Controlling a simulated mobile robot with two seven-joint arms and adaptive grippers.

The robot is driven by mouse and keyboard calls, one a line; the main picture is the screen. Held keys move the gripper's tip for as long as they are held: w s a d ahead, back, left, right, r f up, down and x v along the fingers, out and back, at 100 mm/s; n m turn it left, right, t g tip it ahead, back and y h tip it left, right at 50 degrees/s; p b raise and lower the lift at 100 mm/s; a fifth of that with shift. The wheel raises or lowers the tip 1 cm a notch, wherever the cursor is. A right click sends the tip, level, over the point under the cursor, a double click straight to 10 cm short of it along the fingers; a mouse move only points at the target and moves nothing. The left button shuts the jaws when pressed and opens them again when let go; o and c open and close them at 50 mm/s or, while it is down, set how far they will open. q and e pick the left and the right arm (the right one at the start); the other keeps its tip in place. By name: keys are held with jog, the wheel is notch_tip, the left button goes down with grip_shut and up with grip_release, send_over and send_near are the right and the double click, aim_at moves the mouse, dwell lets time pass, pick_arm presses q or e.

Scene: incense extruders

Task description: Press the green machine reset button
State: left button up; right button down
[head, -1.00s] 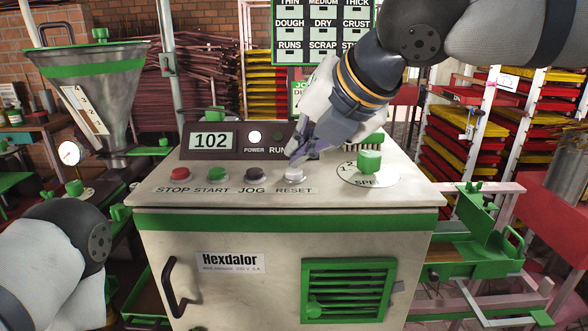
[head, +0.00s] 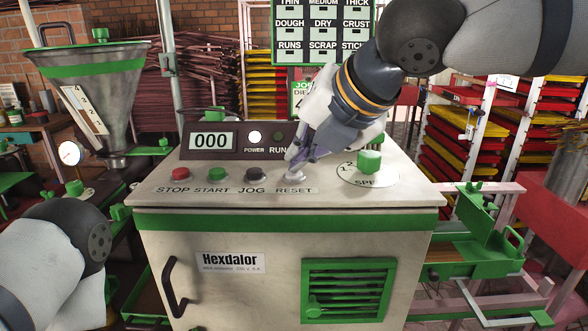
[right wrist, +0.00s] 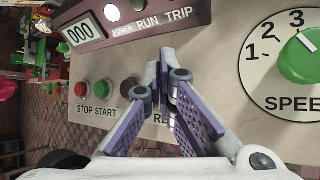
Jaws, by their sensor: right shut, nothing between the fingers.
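The machine (head: 280,222) is a cream cabinet with a green stripe and "Hexdalor" label. Its panel has a white button (head: 292,179) labelled RESET. My right gripper (head: 292,162) is shut and empty, fingertips down at the RESET button and apparently touching it; they cover part of it. In the right wrist view the closed fingers (right wrist: 164,62) hide the button and part of the label. The display (head: 211,141) reads 000, also in the right wrist view (right wrist: 81,35). The POWER lamp (head: 255,136) is lit white. My left arm shows at the lower left, its gripper out of view.
Red STOP (head: 175,173), green START (head: 217,174) and dark JOG (head: 257,173) buttons stand left of RESET. A green speed knob (head: 369,161) rises close on the right. A metal hopper (head: 92,95) stands left, a green-trayed frame (head: 470,255) right.

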aim_at(299, 172)
dwell(0.5)
jog(key=shift+r, duration=0.85)
jog(key=shift+r, duration=2.5)
